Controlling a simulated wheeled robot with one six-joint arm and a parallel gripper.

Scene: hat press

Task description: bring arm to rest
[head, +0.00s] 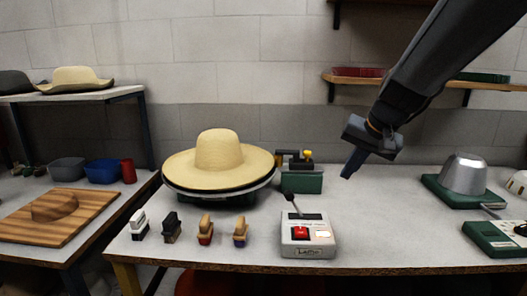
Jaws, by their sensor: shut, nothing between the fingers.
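My gripper (350,164) hangs from my dark arm, which comes in from the top right. It is above the back part of the worktable (385,225), with its fingers shut and pointing down and to the left. Nothing shows between the fingers. A straw-coloured hat (220,155) with a wide brim sits to the left of the gripper on a dark-edged round support. A grey control box (308,240) with a red button and a small lever stands at the table's front, below and left of the gripper.
Several brushes (205,229) stand along the front left edge. A green device (302,180) is behind the hat's right side. A metal dome on a green base (464,175) is at right, near a green box (497,238). Free room lies in the table's middle right. A shelf (420,83) is on the wall.

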